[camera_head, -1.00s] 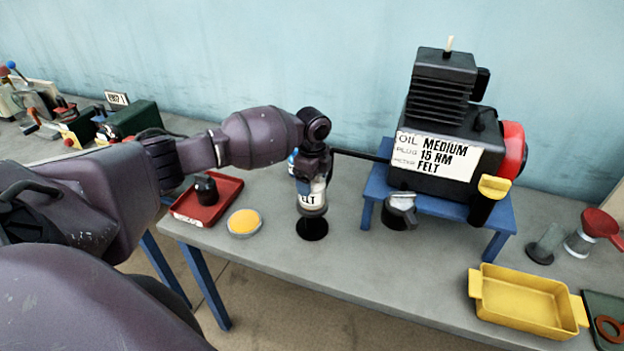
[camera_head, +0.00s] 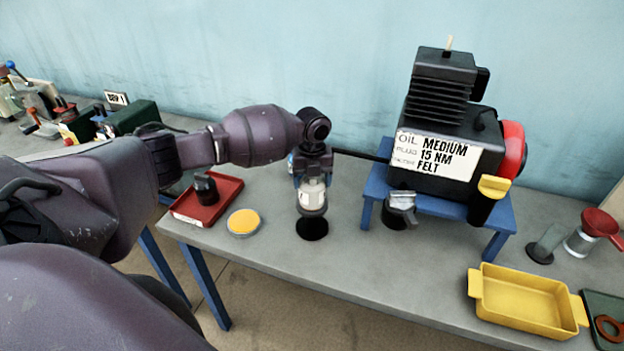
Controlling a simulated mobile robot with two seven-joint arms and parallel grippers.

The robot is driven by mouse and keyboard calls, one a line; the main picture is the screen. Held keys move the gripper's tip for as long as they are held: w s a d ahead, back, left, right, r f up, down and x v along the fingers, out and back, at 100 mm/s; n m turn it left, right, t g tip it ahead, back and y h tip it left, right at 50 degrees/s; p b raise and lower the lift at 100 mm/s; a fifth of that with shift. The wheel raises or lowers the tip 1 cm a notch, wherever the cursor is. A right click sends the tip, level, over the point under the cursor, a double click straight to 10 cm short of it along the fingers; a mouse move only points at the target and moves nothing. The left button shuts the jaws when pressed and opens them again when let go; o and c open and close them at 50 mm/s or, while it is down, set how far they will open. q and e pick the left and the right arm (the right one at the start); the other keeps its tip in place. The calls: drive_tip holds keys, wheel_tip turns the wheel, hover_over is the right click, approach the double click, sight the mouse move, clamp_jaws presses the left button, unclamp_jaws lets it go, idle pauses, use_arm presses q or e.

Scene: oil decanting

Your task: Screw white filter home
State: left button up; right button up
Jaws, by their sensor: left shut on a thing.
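The white filter (camera_head: 313,194) stands upright on the dark round stand (camera_head: 312,227) near the middle of the bench. My left gripper (camera_head: 313,178) points down from above and is shut on the top of the filter. Its fingers hide part of the filter's upper end. The filter's plain white side faces me, with no label text showing. I cannot tell how deep its lower end sits in the stand. My right gripper is not in view.
A black engine (camera_head: 436,150) on a blue stand (camera_head: 440,205) is right of my gripper. A red tray (camera_head: 222,200) and a yellow-topped round tin (camera_head: 244,223) lie to the left. A yellow pan (camera_head: 527,305) is front right. Bare bench lies between the filter stand and the pan.

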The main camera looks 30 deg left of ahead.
use_arm(q)
drive_tip(key=o, duration=0.8)
drive_tip(key=shift+r, duration=3)
